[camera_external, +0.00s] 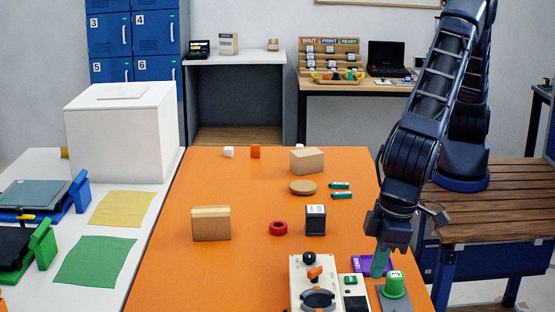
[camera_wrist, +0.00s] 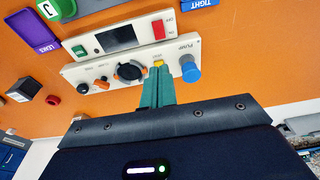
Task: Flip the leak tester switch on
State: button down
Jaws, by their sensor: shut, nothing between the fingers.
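Two cream panels stand side by side in the wrist view. One panel (camera_wrist: 140,43) has a dark screen (camera_wrist: 118,37), a green button and a red switch (camera_wrist: 158,30) with on and off lettering. The nearer panel (camera_wrist: 98,70) has a dark round dial (camera_wrist: 130,71), orange and black knobs, a yellow part (camera_wrist: 158,63) and a blue knob (camera_wrist: 190,70). I cannot read which one is the leak tester. My gripper (camera_wrist: 158,72) is shut and empty, its teal fingertips by the yellow part; contact is unclear. In the external view my gripper (camera_external: 380,270) hangs right of the dial panel (camera_external: 299,275).
A green knob-topped block (camera_external: 394,285) and a purple tray (camera_external: 360,263) are close to my gripper. A black-and-white box (camera_external: 315,218), red ring (camera_external: 278,228), cardboard boxes (camera_external: 210,224) and green batteries (camera_external: 341,186) lie farther back.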

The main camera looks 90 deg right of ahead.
jog(key=f, duration=0.4)
jog(key=w+f, duration=0.1)
jog(key=f, duration=0.4)
jog(key=w+f, duration=0.1)
jog(key=f, duration=0.3)
jog(key=shift+w+f, duration=0.2)
jog(key=shift+f, duration=0.2)
jog(key=shift+w+f, duration=0.1)
